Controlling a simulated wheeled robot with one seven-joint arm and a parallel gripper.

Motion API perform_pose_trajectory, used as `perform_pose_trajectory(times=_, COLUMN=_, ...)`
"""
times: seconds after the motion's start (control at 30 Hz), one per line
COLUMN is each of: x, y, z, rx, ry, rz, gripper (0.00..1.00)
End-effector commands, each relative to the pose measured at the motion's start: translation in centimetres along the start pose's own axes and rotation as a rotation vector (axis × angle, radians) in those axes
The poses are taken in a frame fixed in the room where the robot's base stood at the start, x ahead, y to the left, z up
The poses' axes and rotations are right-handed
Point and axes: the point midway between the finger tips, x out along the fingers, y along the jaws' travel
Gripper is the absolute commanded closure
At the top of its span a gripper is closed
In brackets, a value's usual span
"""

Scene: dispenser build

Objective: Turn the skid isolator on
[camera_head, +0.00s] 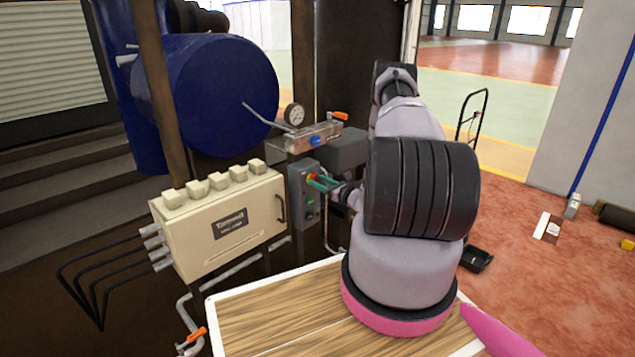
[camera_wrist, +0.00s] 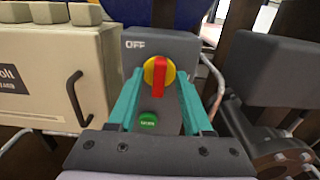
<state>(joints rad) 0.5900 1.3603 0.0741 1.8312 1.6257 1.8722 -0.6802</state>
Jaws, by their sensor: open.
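The skid isolator is a grey box (camera_head: 308,204) on a post beside the cream cabinet. In the wrist view its face (camera_wrist: 185,45) carries the word OFF at the upper left. Its red handle (camera_wrist: 158,78) stands roughly upright on a yellow disc, and a green button (camera_wrist: 148,120) sits below. My gripper (camera_head: 323,183) is at the front of the box. In the wrist view my gripper (camera_wrist: 160,80) is open, with one teal finger on each side of the handle. Gaps show between the fingers and the handle; contact is not visible.
The cream cabinet (camera_head: 225,225) with a dark handle is left of the isolator. A pipe assembly with a gauge (camera_head: 294,115) and a blue tank (camera_head: 215,95) are above and behind. A grey block (camera_wrist: 272,70) stands to the right.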

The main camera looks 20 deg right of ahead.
Motion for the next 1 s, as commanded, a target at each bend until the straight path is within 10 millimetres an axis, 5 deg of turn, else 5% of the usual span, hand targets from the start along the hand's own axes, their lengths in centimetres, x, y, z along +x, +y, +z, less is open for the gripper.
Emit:
perform_pose_trajectory(times=0.4, x=0.96, y=0.02, z=0.02, rx=0.000, ry=0.000, rz=0.000, gripper=0.50)
perform_pose_trajectory(times=0.53, x=0.96, y=0.02, z=0.02, rx=0.000, ry=0.000, rz=0.000, gripper=1.00)
perform_pose_trajectory(times=1.0, x=0.94, y=0.00, z=0.00, rx=0.063, ry=0.000, rz=0.001, gripper=1.00)
